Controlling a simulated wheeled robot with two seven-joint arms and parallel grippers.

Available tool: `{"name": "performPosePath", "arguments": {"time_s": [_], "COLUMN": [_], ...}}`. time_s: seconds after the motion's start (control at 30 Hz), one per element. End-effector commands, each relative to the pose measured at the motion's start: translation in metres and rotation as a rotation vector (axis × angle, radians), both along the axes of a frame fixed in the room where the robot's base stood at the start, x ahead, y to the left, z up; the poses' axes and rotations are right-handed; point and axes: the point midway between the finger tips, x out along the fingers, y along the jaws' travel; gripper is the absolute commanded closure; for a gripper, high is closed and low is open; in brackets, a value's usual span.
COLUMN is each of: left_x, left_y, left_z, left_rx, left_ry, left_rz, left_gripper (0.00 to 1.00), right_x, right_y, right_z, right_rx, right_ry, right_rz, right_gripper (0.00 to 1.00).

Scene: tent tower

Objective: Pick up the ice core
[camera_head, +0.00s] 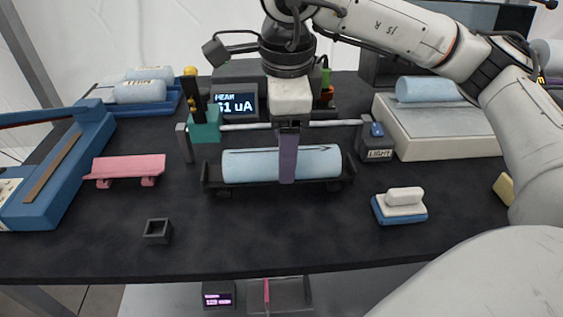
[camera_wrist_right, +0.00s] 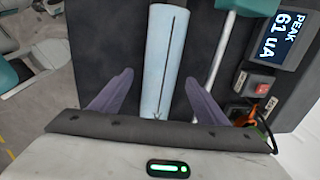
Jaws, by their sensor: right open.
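A pale blue ice core (camera_head: 240,165) with a dark line along it lies lengthwise in a dark cradle (camera_head: 212,186) at the middle of the table. It also shows in the right wrist view (camera_wrist_right: 166,50). My right gripper (camera_head: 288,178) reaches down over the core; a purple finger covers part of its front. In the right wrist view my right gripper (camera_wrist_right: 160,92) is open, one finger on each side of the core, with visible gaps. My left gripper is not in view.
A rod with a teal slider (camera_head: 206,128) runs behind the core, before the meter display (camera_head: 236,104). Another pale blue cylinder (camera_head: 428,88) rests on a white box (camera_head: 440,130). A pink stand (camera_head: 126,168), small black box (camera_head: 158,231) and blue-white block (camera_head: 400,208) stand around.

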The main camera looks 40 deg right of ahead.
Motion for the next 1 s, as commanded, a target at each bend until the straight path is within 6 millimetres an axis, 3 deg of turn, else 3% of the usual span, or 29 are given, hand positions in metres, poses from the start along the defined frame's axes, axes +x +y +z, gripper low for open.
{"name": "performPosePath", "arguments": {"time_s": [0.2,0.47,0.83,1.0], "left_x": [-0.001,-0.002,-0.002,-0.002], "left_y": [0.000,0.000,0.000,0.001], "left_z": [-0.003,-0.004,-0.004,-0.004], "left_rx": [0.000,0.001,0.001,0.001], "left_ry": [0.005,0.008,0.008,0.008], "left_rz": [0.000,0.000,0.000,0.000], "left_gripper": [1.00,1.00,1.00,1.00], "right_x": [0.003,0.004,0.004,0.004], "right_y": [-0.003,-0.003,-0.003,-0.003], "right_z": [-0.026,-0.028,-0.028,-0.027], "right_rx": [0.000,0.002,0.001,0.001], "right_ry": [0.000,-0.001,0.000,-0.003], "right_rz": [0.001,0.001,0.001,0.000], "right_gripper": [0.32,0.32,0.93,0.93]}}
